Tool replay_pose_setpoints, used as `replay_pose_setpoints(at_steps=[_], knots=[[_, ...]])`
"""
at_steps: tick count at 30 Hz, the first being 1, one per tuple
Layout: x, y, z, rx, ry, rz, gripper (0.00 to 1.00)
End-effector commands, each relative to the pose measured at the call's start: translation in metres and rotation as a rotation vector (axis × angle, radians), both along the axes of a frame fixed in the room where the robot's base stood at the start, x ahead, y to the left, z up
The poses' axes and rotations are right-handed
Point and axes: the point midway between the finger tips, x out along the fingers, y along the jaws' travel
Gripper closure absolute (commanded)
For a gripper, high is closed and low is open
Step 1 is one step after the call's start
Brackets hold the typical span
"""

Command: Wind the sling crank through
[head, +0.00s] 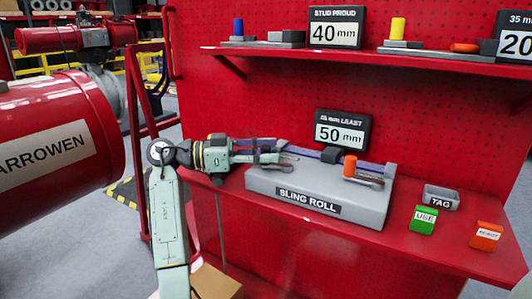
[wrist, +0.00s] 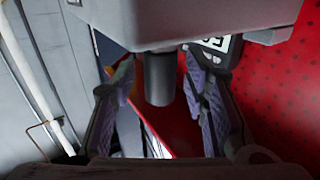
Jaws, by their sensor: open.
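The grey sling roll block (head: 315,196), labelled SLING ROLL, sits on the red shelf. A blue strap (head: 308,152) runs along its top, with a dark piece (head: 331,155) on it. A short orange upright cylinder (head: 349,166) stands near its right end, by a grey lever-like part (head: 370,181). My gripper (head: 288,157) reaches in from the left above the block's left part. In the wrist view my gripper (wrist: 160,65) is open, its fingers either side of a dark grey cylinder (wrist: 159,82). I cannot tell whether that cylinder belongs to the crank or whether the fingers touch it.
A black 50 mm sign (head: 341,131) stands behind the block. A grey TAG tray (head: 441,197), a green USE block (head: 423,219) and an orange labelled block (head: 486,236) are to the right. An upper shelf (head: 350,56) holds gauges. A large red cylinder (head: 60,130) is at left.

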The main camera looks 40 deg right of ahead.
Motion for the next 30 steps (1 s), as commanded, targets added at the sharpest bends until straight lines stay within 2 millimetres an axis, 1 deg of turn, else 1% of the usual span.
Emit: replay_pose_setpoints(at_steps=[5,8,11,15,21,25,30], knots=[[0.001,0.002,0.000,0.000,0.000,0.001,0.59],[0.007,0.009,0.001,-0.001,0.001,0.003,0.59],[0.016,0.023,0.001,0.000,0.001,0.004,0.59],[0.033,0.049,0.001,-0.002,0.001,0.004,0.59],[0.054,0.081,0.001,0.000,0.001,0.002,0.59],[0.063,0.094,0.000,0.001,0.001,0.001,0.59],[0.067,0.100,0.000,-0.001,0.001,0.000,0.59]])
